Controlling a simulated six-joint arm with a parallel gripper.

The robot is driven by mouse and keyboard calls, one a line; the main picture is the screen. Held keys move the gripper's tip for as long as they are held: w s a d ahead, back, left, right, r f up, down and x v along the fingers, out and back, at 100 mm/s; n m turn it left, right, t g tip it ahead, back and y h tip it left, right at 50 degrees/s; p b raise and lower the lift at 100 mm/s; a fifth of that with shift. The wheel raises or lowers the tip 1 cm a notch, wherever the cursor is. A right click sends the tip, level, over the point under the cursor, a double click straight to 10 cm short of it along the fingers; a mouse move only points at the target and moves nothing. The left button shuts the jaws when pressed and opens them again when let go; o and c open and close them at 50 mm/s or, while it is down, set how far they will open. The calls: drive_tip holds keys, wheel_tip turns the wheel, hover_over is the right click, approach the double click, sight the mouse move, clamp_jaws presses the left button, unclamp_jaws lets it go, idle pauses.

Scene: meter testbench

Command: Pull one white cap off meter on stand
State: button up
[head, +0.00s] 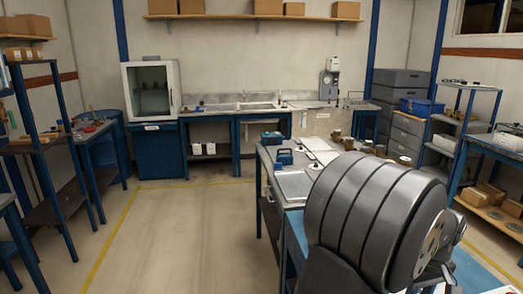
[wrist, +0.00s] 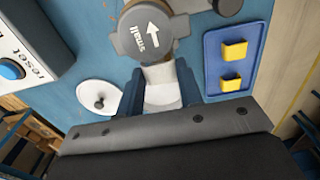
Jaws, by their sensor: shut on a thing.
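In the wrist view, a grey round meter (wrist: 146,36) marked with a white arrow and the word "small" is at the top centre. A white cap (wrist: 162,92) is between the fingers of my gripper (wrist: 160,78), just below the meter. My gripper is shut on the white cap. A tan band shows between the cap and the meter; I cannot tell whether the cap still touches the meter. The stand is not clearly seen. In the head view my own arm covers the near end of the bench, and the gripper is hidden.
In the wrist view, a white disc with a grey knob (wrist: 100,97) lies left on the blue surface. A blue tray (wrist: 212,62) with two yellow pieces is at right. A box with a blue reset button (wrist: 18,50) is at upper left. The head view shows open floor (head: 185,235).

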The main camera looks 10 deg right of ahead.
drive_tip(key=shift+r, duration=0.1)
drive_tip(key=shift+r, duration=2.15)
